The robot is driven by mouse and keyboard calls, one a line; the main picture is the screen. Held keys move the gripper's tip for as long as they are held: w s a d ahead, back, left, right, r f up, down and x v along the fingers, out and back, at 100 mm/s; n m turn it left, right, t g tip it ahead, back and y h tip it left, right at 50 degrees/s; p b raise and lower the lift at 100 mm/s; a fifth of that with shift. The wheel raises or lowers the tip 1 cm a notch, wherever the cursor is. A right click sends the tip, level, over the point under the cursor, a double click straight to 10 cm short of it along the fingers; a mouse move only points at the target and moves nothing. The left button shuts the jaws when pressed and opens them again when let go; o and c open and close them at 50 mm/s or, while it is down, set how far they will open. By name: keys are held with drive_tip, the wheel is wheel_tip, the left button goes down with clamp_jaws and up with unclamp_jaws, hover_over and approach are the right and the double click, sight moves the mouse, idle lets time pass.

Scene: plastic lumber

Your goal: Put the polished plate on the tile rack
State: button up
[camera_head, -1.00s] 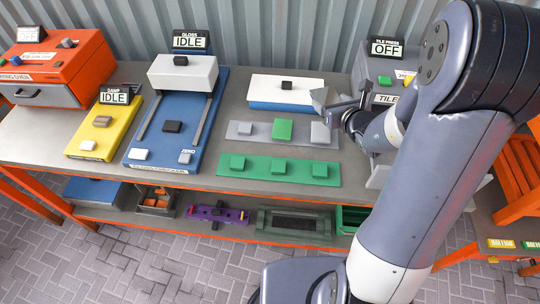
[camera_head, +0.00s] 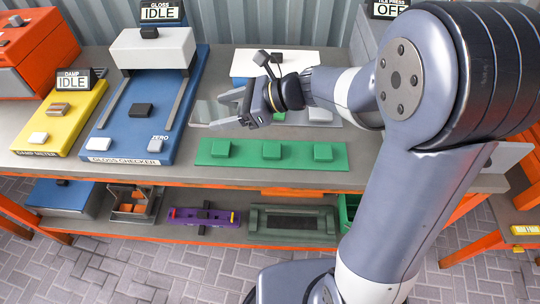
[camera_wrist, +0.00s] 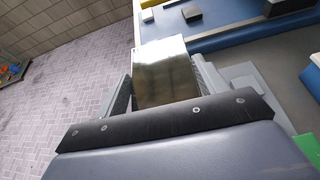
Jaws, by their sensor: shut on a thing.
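The polished plate (camera_wrist: 165,70) is a shiny, mirror-like square of metallic tone in the wrist view. My gripper (camera_wrist: 163,90) is shut on it, with one finger at each side edge. In the head view my gripper (camera_head: 222,108) points left above the table, over the left part of a grey strip and right of the blue gloss checker. The plate is hard to make out against the grey there. I cannot tell for sure which thing is the tile rack. A dark green slotted tray (camera_head: 292,224) and a small orange-sided rack (camera_head: 133,203) stand on the lower shelf.
The blue gloss checker (camera_head: 125,131) and yellow damp meter (camera_head: 60,118) stand at left, the orange oven (camera_head: 35,50) beyond. A green strip (camera_head: 235,159) with green blocks lies at the table front. A purple item (camera_head: 190,216) is on the shelf. My arm covers much of the right.

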hover_over(232, 151)
wheel_tip(232, 151, down, 6)
drive_tip(key=shift+s+r+b, duration=0.1)
drive_tip(key=shift+r+b, duration=0.05)
drive_tip(key=shift+b, duration=0.2)
drive_tip(key=shift+f+b, duration=0.3)
drive_tip(key=shift+f, duration=1.95)
drive_tip(key=shift+f, duration=0.25)
drive_tip(key=o, duration=1.1)
drive_tip(key=shift+r, duration=0.1)
drive_tip(key=shift+o, duration=0.2)
